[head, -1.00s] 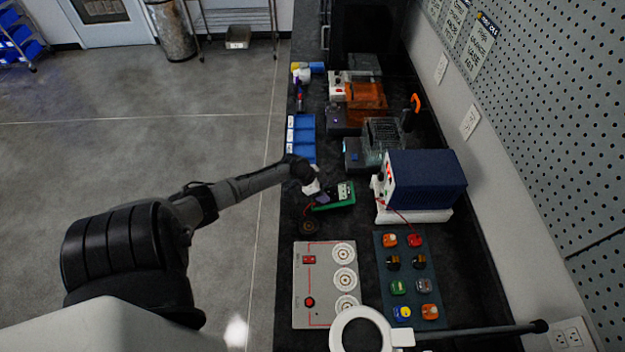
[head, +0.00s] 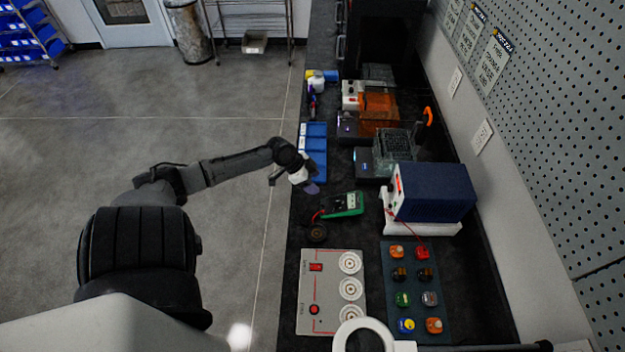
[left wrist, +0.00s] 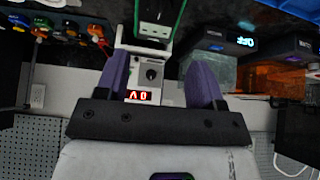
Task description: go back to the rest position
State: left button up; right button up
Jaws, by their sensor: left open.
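My left gripper (head: 296,184) is over the left edge of the dark bench, near the blue tray. In the left wrist view its two purple fingers (left wrist: 158,85) stand apart with nothing between them. Beyond the fingers, the wrist view shows a power supply front with a red display (left wrist: 139,96) and part of the green multimeter (left wrist: 158,20). In the head view the green multimeter (head: 344,204) lies on the bench, apart from the gripper. My right gripper is in neither view.
A blue tray (head: 313,139) lies at the bench's left edge. A blue power supply (head: 434,192) stands on the right. In front are a grey panel with dials (head: 329,291) and a mat with several coloured parts (head: 415,287). A white ring lamp (head: 364,328) is nearest. Floor on the left is clear.

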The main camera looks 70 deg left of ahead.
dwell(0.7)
pick_arm(q)
jog(key=s+d+r+n+g+y, duration=0.1)
jog(key=s+d, duration=0.3)
jog(key=d, duration=0.8)
jog(key=s+d+r+g, duration=0.1)
jog(key=s+d, duration=0.3)
jog(key=d, duration=0.8)
jog(key=s+d+r+n+g+y, duration=0.1)
jog(key=s+d, duration=0.4)
jog(key=d, duration=0.7)
notch_tip(320, 180, up, 19)
jog(key=p, duration=1.9)
jog(key=shift+a, duration=0.2)
